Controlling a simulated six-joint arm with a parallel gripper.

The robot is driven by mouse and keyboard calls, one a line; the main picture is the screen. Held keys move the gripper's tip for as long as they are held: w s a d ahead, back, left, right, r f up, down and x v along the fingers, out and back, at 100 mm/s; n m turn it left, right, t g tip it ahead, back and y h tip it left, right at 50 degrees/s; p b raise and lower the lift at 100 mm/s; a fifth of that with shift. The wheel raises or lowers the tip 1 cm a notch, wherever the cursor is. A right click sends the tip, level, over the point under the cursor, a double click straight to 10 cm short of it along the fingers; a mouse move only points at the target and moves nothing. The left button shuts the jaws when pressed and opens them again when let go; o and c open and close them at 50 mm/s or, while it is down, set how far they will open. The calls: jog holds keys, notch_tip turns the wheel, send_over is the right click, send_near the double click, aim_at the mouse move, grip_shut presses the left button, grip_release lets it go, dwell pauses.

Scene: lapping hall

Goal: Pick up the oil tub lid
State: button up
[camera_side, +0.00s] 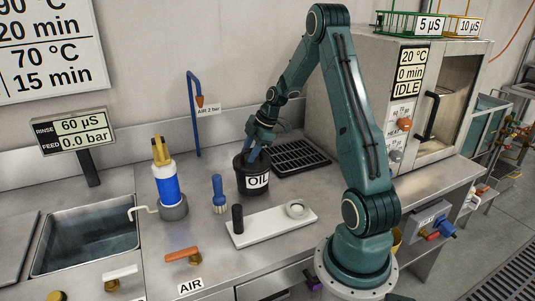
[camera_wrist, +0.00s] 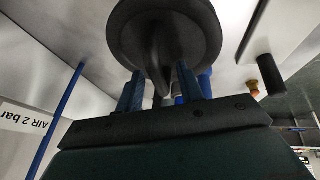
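The black oil tub (camera_side: 255,181) stands on the steel bench with a white OIL label on its front. Its dark round lid (camera_wrist: 200,25) fills the top middle of the wrist view, with a raised black grip (camera_wrist: 160,65) on it. In the side view my gripper (camera_side: 252,155) points down at the top of the tub and hides part of the lid. In the wrist view my gripper's blue fingers (camera_wrist: 161,90) stand apart, one on each side of the grip, with gaps showing. The lid appears to be seated on the tub.
A black drip grate (camera_side: 298,157) lies behind right of the tub. A blue-handled brush (camera_side: 218,192) stands to its left, a white tray (camera_side: 270,227) in front. Farther left are a blue bottle (camera_side: 167,187) and a sink (camera_side: 88,240). A grey oven-like cabinet (camera_side: 345,75) stands right.

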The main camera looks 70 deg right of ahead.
dwell(0.4)
grip_shut()
jog(key=shift+r, duration=0.15)
notch_tip(320, 180, up, 20)
dwell(0.8)
dwell(0.4)
